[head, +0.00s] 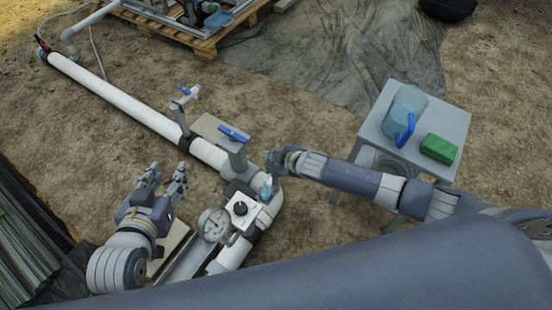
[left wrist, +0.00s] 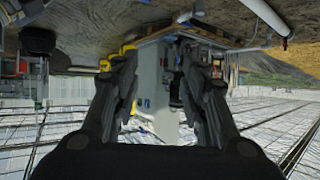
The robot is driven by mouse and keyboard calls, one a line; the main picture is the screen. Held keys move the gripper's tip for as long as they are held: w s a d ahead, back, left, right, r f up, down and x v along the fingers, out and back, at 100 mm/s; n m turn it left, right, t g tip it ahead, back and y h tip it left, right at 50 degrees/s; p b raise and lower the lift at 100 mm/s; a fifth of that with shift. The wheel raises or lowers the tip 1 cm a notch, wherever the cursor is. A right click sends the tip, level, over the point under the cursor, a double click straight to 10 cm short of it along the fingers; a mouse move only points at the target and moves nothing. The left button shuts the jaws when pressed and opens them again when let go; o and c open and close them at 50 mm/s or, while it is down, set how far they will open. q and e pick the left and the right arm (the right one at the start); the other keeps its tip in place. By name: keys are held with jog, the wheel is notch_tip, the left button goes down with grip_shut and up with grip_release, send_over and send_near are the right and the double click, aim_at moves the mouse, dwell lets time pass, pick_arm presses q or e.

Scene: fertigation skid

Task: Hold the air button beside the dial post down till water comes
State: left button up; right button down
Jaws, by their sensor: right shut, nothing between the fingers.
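A white box with a black dial (head: 240,208) sits on the white pipe at the lower middle of the head view. Just right of it is a small light-blue fitting (head: 265,191), which looks like the air button. My right gripper (head: 275,163) is shut and empty, close above and beyond this fitting. I cannot tell whether its fingertips touch it. No water shows there. My left gripper (head: 166,176) is open and empty, left of the dial and apart from it. Its two spread fingers (left wrist: 160,65) also show in the left wrist view.
A round gauge (head: 213,225) stands left of the dial. Two blue-handled valves (head: 233,134) (head: 186,92) rise from the long white pipe (head: 110,92). A small table (head: 450,118) at the right carries a blue jug (head: 404,112) and a green box (head: 438,149). Bare soil lies around.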

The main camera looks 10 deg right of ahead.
jog(key=shift+r+p, duration=0.35)
jog(key=shift+p, duration=0.05)
jog(key=shift+r, duration=0.25)
pick_arm(q)
jog(key=s+a+f+g+y+p, duration=0.1)
jog(key=s+a+f+g, duration=0.2)
jog(key=s+f+g, duration=0.2)
jog(key=shift+s+f+y, duration=0.3)
jog(key=shift+s+f, duration=0.3)
jog(key=shift+s, duration=0.6)
pick_arm(e)
jog(key=shift+r, duration=0.2)
